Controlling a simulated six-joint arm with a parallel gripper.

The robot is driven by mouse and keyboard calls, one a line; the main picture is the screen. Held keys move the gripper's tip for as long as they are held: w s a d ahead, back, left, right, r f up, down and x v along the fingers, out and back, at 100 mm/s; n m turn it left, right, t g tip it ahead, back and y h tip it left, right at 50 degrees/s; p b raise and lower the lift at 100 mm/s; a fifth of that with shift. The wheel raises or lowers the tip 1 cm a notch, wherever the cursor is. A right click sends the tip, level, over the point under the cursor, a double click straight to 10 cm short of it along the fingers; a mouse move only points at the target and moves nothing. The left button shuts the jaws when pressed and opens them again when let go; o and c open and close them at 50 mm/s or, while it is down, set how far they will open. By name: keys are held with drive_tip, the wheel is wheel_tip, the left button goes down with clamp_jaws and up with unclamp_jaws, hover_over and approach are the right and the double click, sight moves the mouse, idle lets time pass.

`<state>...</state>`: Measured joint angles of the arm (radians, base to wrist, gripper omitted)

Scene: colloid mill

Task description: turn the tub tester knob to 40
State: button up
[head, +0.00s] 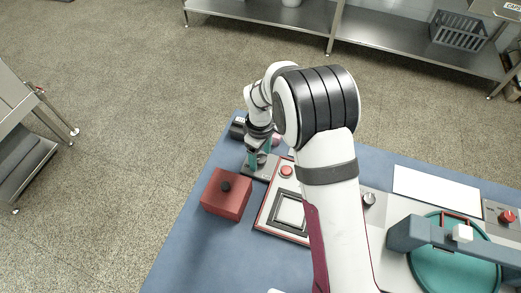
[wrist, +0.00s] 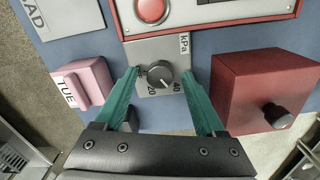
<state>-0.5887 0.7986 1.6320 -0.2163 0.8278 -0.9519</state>
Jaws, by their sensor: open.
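The tester knob (wrist: 160,73) is dark grey and round, on a small grey panel (wrist: 152,50) marked "kPa", with 20 and 40 printed below it in the wrist view. Its exact setting is too small to read. My gripper (wrist: 160,76) is open, with one teal finger on each side of the knob and a visible gap around it. In the head view, my gripper (head: 259,155) points down over the same grey panel (head: 252,172), hiding part of the knob.
A red box (head: 224,196) with a black knob stands close beside the panel. A red-framed unit (head: 270,226) with a red button adjoins it. A pink block (wrist: 84,84) marked "TUE" is near the left finger. The teal-lidded tub (head: 455,270) is at right.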

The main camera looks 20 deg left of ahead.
sight(261, 159)
wheel_tip(261, 159, up, 16)
drive_tip(key=shift+f, duration=0.15)
